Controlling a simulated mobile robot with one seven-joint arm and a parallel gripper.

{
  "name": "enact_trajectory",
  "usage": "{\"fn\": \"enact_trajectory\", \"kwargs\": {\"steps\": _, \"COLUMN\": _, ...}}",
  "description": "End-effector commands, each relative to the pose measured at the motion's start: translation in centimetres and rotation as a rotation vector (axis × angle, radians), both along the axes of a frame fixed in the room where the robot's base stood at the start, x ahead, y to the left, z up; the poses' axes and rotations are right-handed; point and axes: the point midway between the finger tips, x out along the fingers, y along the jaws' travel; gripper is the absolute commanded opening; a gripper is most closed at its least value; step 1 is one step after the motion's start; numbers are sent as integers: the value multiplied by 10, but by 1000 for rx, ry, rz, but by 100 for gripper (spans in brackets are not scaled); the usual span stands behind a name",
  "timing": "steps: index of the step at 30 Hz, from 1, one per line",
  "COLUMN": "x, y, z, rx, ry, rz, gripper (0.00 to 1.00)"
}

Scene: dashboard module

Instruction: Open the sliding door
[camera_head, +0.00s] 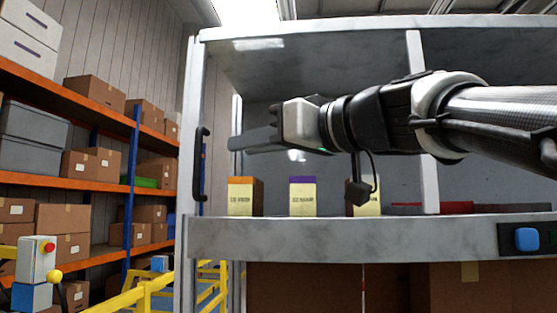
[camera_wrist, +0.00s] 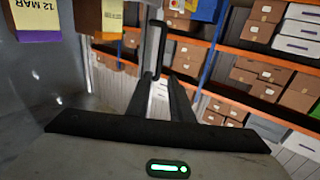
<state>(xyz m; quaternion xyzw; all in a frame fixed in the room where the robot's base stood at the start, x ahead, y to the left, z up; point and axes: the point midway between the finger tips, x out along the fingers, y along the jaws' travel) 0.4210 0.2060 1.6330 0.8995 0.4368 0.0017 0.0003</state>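A tall black bar handle (camera_head: 200,165) is fixed upright on the pale frame at the left edge of a grey metal cabinet (camera_head: 330,236). The handle also shows in the wrist view (camera_wrist: 157,48), just beyond my fingertips. I cannot clearly make out a separate sliding door panel. My gripper (camera_head: 232,143) reaches leftward across the cabinet front, with its tips a short way right of the handle. In the wrist view my gripper (camera_wrist: 159,77) has its two dark fingers apart, with an empty gap between them. The handle lines up with that gap; contact is not visible.
Labelled boxes with an orange top (camera_head: 240,197) and a purple top (camera_head: 302,197) stand on the cabinet shelf, below my gripper. A blue button (camera_head: 527,239) is at the front right. Orange racks (camera_head: 85,82) and yellow railing (camera_head: 150,287) stand at left.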

Motion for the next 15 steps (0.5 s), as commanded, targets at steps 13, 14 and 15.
{"fn": "enact_trajectory", "kwargs": {"steps": 13, "x": 60, "y": 77, "z": 2, "rx": 0, "ry": 6, "rz": 3, "gripper": 20}}
{"fn": "enact_trajectory", "kwargs": {"steps": 14, "x": 64, "y": 81, "z": 2, "rx": 0, "ry": 5, "rz": 2, "gripper": 20}}
{"fn": "enact_trajectory", "kwargs": {"steps": 15, "x": 69, "y": 88, "z": 2, "rx": -1, "ry": 6, "rz": 3, "gripper": 20}}
